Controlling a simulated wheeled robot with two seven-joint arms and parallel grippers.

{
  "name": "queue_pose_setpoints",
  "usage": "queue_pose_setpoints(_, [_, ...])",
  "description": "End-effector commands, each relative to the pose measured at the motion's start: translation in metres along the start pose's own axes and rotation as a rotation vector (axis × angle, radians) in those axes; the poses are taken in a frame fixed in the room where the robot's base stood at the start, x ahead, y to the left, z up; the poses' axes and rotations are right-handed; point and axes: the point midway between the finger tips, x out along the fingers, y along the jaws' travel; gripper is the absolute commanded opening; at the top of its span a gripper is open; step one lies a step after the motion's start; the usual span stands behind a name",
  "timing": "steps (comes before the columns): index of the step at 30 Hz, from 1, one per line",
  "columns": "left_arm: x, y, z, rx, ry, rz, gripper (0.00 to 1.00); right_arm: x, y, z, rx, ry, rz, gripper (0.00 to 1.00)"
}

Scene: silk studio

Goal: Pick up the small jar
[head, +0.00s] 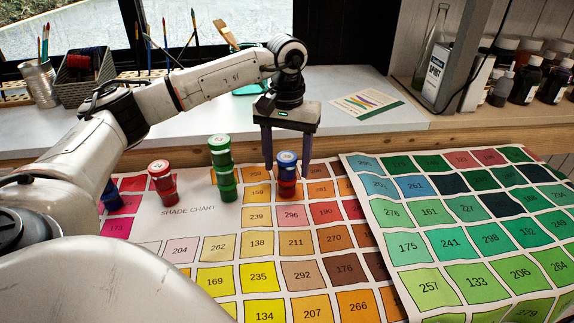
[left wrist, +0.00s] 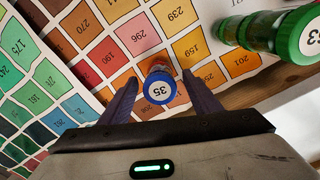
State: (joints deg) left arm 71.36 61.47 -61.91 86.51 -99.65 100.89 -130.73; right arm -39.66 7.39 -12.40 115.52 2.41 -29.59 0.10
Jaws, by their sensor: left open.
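A small jar with a blue cap (head: 287,159) stands on top of a red jar (head: 287,189) on the shade chart. My left gripper (head: 287,172) points down over this stack with its jaws open, one finger on each side of it. In the left wrist view the blue cap (left wrist: 159,89), marked 35, sits between the two fingers, with gaps visible beside it. Whether a finger touches the jar I cannot tell. My right gripper is in neither view.
A green jar stack (head: 221,168) stands close to the left of the gripper. A red stack (head: 161,177) and a blue jar (head: 111,196) stand further left. A green chart (head: 470,220) lies to the right. Brushes, a basket (head: 84,78) and bottles line the back counter.

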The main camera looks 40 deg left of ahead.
Motion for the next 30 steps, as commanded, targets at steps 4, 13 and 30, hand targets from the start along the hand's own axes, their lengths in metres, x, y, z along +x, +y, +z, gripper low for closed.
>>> queue_pose_setpoints(4, [0.0, 0.0, 0.0, 0.0, 0.0, 0.0, 0.42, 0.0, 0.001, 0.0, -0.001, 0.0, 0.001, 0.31])
queue_pose_setpoints(13, [-0.001, 0.0, 0.0, 0.0, 0.001, 0.0, 0.12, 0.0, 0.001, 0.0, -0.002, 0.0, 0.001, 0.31])
queue_pose_setpoints(30, [-0.079, 0.001, -0.001, 0.0, 0.003, 0.003, 0.12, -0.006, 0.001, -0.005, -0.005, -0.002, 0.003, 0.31])
